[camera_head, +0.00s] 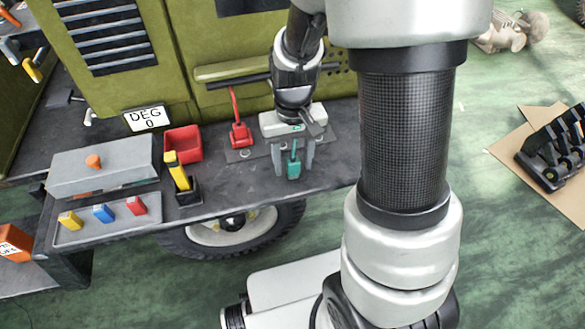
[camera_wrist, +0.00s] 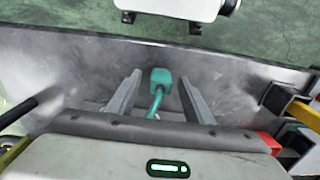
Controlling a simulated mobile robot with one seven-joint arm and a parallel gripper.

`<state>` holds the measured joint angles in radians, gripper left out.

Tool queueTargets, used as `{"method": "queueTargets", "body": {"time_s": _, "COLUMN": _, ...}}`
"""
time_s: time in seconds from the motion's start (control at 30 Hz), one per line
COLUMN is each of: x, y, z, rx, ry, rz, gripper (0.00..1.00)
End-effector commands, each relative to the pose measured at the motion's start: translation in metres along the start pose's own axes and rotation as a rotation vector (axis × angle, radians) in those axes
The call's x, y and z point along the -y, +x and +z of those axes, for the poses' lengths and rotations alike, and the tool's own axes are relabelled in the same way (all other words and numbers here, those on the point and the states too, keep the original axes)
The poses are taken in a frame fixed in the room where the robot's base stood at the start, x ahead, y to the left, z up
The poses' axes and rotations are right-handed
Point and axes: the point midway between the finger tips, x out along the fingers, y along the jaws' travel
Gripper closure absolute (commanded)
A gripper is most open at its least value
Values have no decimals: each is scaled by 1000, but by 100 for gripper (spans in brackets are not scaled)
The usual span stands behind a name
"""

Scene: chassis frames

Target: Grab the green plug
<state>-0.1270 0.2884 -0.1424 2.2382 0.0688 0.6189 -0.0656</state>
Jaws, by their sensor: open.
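The green plug (camera_head: 293,167) is a small teal block with a thin stem, on the dark metal bench near its front edge. It also shows in the wrist view (camera_wrist: 160,80), with its curved stem running back towards my gripper body. My gripper (camera_head: 293,170) is over the bench with its two grey fingers pointing down, one on each side of the plug. In the wrist view my gripper (camera_wrist: 158,82) is open, with visible gaps between the plug and both fingers. The lower end of the stem is hidden by the gripper body in the wrist view.
A red plug-like piece (camera_head: 240,130) stands behind left of my gripper. A yellow-handled lever (camera_head: 180,175) and red bin (camera_head: 184,144) are further left. The green vehicle wall (camera_head: 190,40) rises behind.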

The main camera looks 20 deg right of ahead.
Motion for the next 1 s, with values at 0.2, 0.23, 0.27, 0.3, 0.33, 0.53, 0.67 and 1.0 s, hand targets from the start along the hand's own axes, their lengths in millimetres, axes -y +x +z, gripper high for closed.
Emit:
{"method": "queueTargets", "body": {"time_s": 0.2, "x": 0, "y": 19, "z": 0, "rx": 1, "ry": 0, "rz": -1, "gripper": 53}}
{"method": "queueTargets", "body": {"time_s": 0.23, "x": 0, "y": 19, "z": 0, "rx": 1, "ry": 0, "rz": -1, "gripper": 53}}
{"method": "queueTargets", "body": {"time_s": 0.27, "x": 0, "y": 19, "z": 0, "rx": 0, "ry": 0, "rz": -1, "gripper": 53}}
{"method": "queueTargets", "body": {"time_s": 0.3, "x": 0, "y": 18, "z": 0, "rx": 0, "ry": 0, "rz": -1, "gripper": 53}}
{"method": "queueTargets", "body": {"time_s": 0.33, "x": 0, "y": 18, "z": 0, "rx": 0, "ry": 0, "rz": -1, "gripper": 53}}
{"method": "queueTargets", "body": {"time_s": 0.53, "x": 0, "y": 18, "z": 0, "rx": 0, "ry": 0, "rz": -1, "gripper": 77}}
{"method": "queueTargets", "body": {"time_s": 0.67, "x": 0, "y": 18, "z": 0, "rx": 0, "ry": 0, "rz": 0, "gripper": 98}}
{"method": "queueTargets", "body": {"time_s": 1.0, "x": 0, "y": 6, "z": -1, "rx": -4, "ry": 0, "rz": -1, "gripper": 98}}
